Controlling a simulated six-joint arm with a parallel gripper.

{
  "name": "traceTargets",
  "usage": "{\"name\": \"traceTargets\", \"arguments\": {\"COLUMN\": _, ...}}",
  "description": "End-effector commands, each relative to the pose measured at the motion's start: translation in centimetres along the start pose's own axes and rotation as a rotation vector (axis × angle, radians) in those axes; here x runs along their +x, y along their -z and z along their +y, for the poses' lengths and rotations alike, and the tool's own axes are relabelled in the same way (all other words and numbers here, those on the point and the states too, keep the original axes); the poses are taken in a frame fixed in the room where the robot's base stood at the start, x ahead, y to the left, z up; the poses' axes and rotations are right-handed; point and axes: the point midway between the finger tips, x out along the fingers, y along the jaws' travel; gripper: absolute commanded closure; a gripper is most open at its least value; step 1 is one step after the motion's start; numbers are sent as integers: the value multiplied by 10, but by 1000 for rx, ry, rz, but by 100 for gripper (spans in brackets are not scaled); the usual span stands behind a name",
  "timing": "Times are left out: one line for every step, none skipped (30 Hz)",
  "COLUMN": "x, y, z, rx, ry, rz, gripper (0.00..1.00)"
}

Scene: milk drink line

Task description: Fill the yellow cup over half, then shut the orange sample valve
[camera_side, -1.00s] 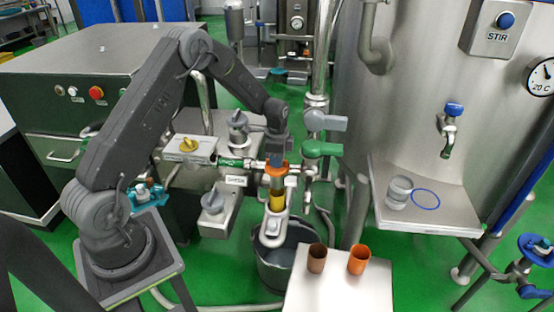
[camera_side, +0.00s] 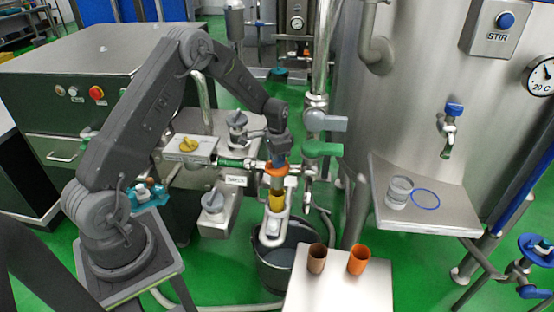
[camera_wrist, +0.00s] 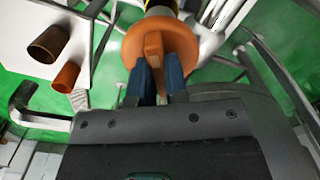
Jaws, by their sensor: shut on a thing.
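My gripper (camera_side: 277,158) is shut on the handle of the orange sample valve (camera_side: 269,171), at the centre of the side view. In the wrist view, the blue fingers (camera_wrist: 160,82) stand on either side of the raised orange grip (camera_wrist: 154,50) on the round orange valve body. The yellow cup (camera_side: 276,200) is upright directly below the valve, on a small metal bracket. Only a sliver of yellow (camera_wrist: 160,9) shows in the wrist view, beyond the orange disc. The level inside the cup cannot be made out.
A dark bucket (camera_side: 270,275) stands under the bracket. A brown cup (camera_side: 317,258) and an orange cup (camera_side: 358,261) stand on a white table (camera_side: 335,292). A green-handled valve (camera_side: 322,149) and grey-handled valve (camera_side: 325,122) sit close right. A clear glass (camera_side: 398,193) stands on the tank shelf.

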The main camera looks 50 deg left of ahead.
Motion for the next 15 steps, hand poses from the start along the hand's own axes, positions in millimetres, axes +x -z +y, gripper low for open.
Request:
{"name": "traceTargets", "arguments": {"x": 0, "y": 1, "z": 0, "rx": -7, "ry": 1, "rz": 2, "gripper": 100}}
{"name": "traceTargets", "arguments": {"x": 0, "y": 1, "z": 0, "rx": -11, "ry": 1, "rz": 3, "gripper": 100}}
{"name": "traceTargets", "arguments": {"x": 0, "y": 1, "z": 0, "rx": -15, "ry": 1, "rz": 3, "gripper": 100}}
{"name": "traceTargets", "arguments": {"x": 0, "y": 1, "z": 0, "rx": -18, "ry": 1, "rz": 3, "gripper": 100}}
{"name": "traceTargets", "arguments": {"x": 0, "y": 1, "z": 0, "rx": -19, "ry": 1, "rz": 3, "gripper": 100}}
{"name": "traceTargets", "arguments": {"x": 0, "y": 1, "z": 0, "rx": -20, "ry": 1, "rz": 3, "gripper": 100}}
{"name": "traceTargets", "arguments": {"x": 0, "y": 1, "z": 0, "rx": -21, "ry": 1, "rz": 3, "gripper": 100}}
{"name": "traceTargets", "arguments": {"x": 0, "y": 1, "z": 0, "rx": -21, "ry": 1, "rz": 3, "gripper": 100}}
{"name": "traceTargets", "arguments": {"x": 0, "y": 1, "z": 0, "rx": -20, "ry": 1, "rz": 3, "gripper": 100}}
{"name": "traceTargets", "arguments": {"x": 0, "y": 1, "z": 0, "rx": -20, "ry": 1, "rz": 3, "gripper": 100}}
{"name": "traceTargets", "arguments": {"x": 0, "y": 1, "z": 0, "rx": -20, "ry": 1, "rz": 3, "gripper": 100}}
{"name": "traceTargets", "arguments": {"x": 0, "y": 1, "z": 0, "rx": -20, "ry": 1, "rz": 3, "gripper": 100}}
{"name": "traceTargets", "arguments": {"x": 0, "y": 1, "z": 0, "rx": -20, "ry": 1, "rz": 3, "gripper": 100}}
{"name": "traceTargets", "arguments": {"x": 0, "y": 1, "z": 0, "rx": -19, "ry": 1, "rz": 3, "gripper": 100}}
{"name": "traceTargets", "arguments": {"x": 0, "y": 1, "z": 0, "rx": -19, "ry": 1, "rz": 3, "gripper": 84}}
